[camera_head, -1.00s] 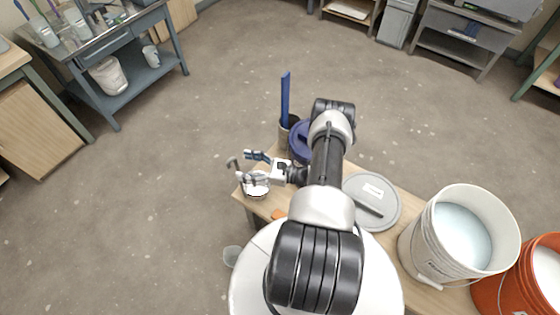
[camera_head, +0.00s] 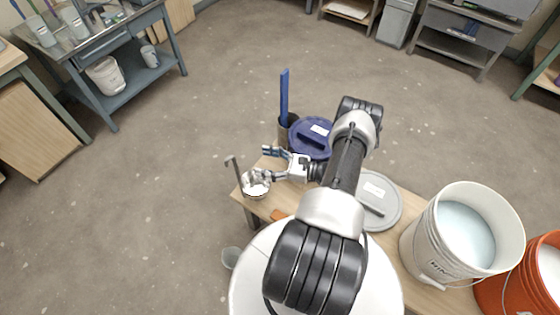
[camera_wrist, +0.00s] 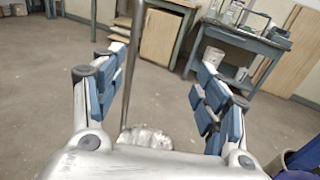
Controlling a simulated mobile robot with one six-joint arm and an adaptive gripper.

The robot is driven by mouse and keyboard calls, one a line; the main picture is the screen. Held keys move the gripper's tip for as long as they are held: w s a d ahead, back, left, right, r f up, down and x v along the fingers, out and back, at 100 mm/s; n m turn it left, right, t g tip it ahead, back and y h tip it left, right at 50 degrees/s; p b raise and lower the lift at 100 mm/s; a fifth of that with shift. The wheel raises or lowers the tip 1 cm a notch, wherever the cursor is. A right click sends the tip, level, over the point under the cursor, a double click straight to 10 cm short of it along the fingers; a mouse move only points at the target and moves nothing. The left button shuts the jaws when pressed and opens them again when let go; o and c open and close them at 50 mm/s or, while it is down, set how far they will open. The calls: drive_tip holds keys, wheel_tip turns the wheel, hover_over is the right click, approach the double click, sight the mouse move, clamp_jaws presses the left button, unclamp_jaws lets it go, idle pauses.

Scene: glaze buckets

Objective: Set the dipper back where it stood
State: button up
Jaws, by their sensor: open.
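The metal dipper (camera_head: 256,187) stands at the left end of the low wooden bench, its bowl down and its hooked handle rising at the left. In the wrist view its thin handle (camera_wrist: 133,65) stands upright, left of centre between the fingers, with the bowl (camera_wrist: 148,136) low, partly hidden by my gripper's body. My gripper (camera_head: 267,163) is open and empty, just right of the handle and apart from it. In the wrist view both blue-padded fingers of my gripper (camera_wrist: 161,70) are spread wide, with neither touching the handle.
Behind my gripper stand a dark pot (camera_head: 284,136) with a blue upright tool and a blue lid (camera_head: 309,150). A grey lid (camera_head: 384,208), a white bucket (camera_head: 422,252) and an orange bucket (camera_head: 490,296) are to the right. The floor left of the bench is clear.

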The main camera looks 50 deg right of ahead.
drive_tip(key=shift+s+d+b, duration=1.15)
drive_tip(key=shift+s+d, duration=0.55)
drive_tip(key=shift+d, duration=0.05)
drive_tip(key=shift+r, duration=0.1)
